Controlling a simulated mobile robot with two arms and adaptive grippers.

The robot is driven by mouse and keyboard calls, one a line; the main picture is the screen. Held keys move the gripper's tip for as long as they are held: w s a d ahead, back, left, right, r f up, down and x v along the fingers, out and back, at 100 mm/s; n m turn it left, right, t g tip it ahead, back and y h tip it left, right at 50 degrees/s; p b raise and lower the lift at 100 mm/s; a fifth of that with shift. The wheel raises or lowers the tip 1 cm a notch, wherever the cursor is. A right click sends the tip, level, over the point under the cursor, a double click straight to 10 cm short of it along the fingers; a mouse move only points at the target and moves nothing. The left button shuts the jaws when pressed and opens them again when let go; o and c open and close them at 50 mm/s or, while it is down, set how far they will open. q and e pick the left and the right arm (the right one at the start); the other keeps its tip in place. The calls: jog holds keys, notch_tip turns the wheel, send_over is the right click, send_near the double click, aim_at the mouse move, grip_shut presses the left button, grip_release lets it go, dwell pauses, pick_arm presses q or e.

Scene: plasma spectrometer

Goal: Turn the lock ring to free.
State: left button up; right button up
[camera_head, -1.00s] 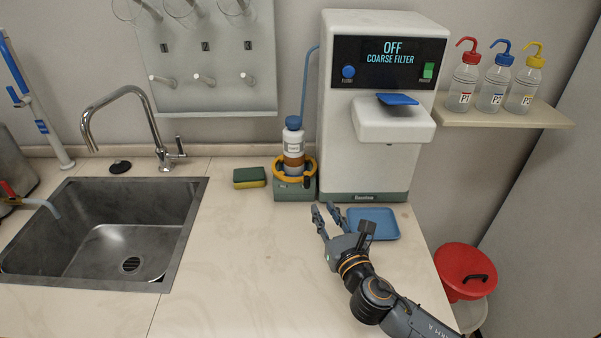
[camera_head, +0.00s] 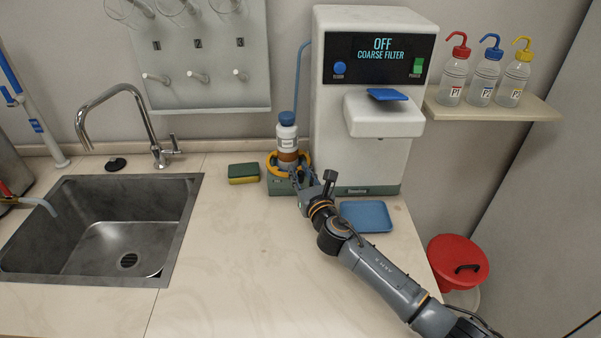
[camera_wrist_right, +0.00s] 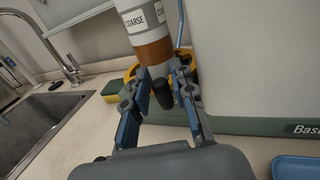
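The yellow lock ring (camera_head: 272,162) surrounds the foot of a white bottle (camera_head: 287,131) with a blue cap and brown lower band. The bottle stands upright in a green base left of the white machine (camera_head: 356,160). In the right wrist view, the bottle (camera_wrist_right: 143,22) reads "COARSE" and the ring (camera_wrist_right: 130,74) is partly hidden by my fingers. A black grip (camera_wrist_right: 162,93) sticks out between the fingertips. My right gripper (camera_head: 298,176) is at the ring's front; its fingers (camera_wrist_right: 161,82) are open around the grip, contact unclear. My left gripper is out of view.
A sponge (camera_head: 243,173) lies left of the green base. A blue tray (camera_head: 366,216) lies to the right of my gripper. The machine display reads "OFF COARSE FILTER". The sink (camera_head: 110,230) is at the left; the front counter is clear.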

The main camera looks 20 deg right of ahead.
grip_shut()
